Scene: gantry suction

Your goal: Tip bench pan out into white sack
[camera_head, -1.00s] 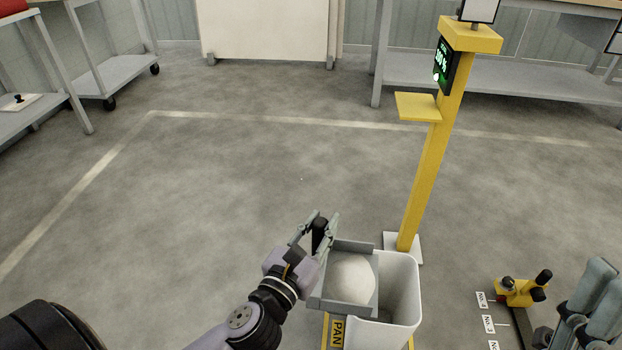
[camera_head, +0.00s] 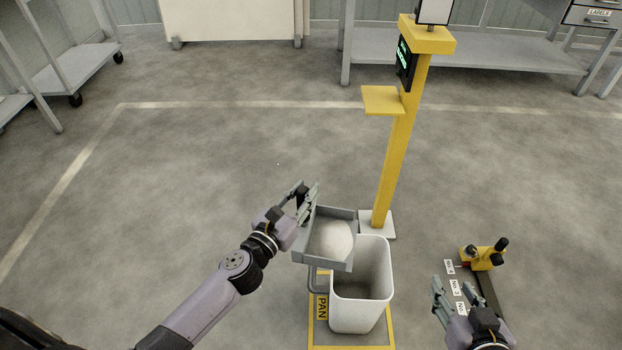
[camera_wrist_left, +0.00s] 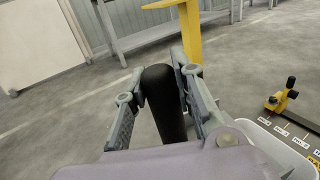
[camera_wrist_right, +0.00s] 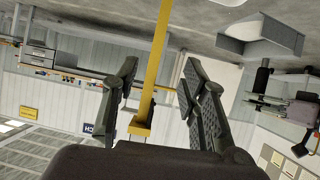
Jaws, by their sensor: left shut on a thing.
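My left gripper (camera_head: 306,203) is shut on the black handle (camera_wrist_left: 165,103) of a grey pan (camera_head: 314,262). A rounded white mound (camera_head: 332,239) lies in the pan. The pan looks roughly level, with no visible pouring. It is at the far left rim of the white sack (camera_head: 357,312), covering part of its opening; I cannot tell the height between them. The sack stands upright and open, and its visible inside looks empty. My right gripper (camera_head: 453,296) is open and empty, to the right of the sack.
A yellow post (camera_head: 397,150) with a small shelf (camera_head: 382,99) and a display stands just behind the sack. A yellow-outlined floor spot marked PAN (camera_head: 321,307) lies under the sack. A yellow fixture (camera_head: 482,257) with black knobs and numbered tags is at right. Floor at left is clear.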

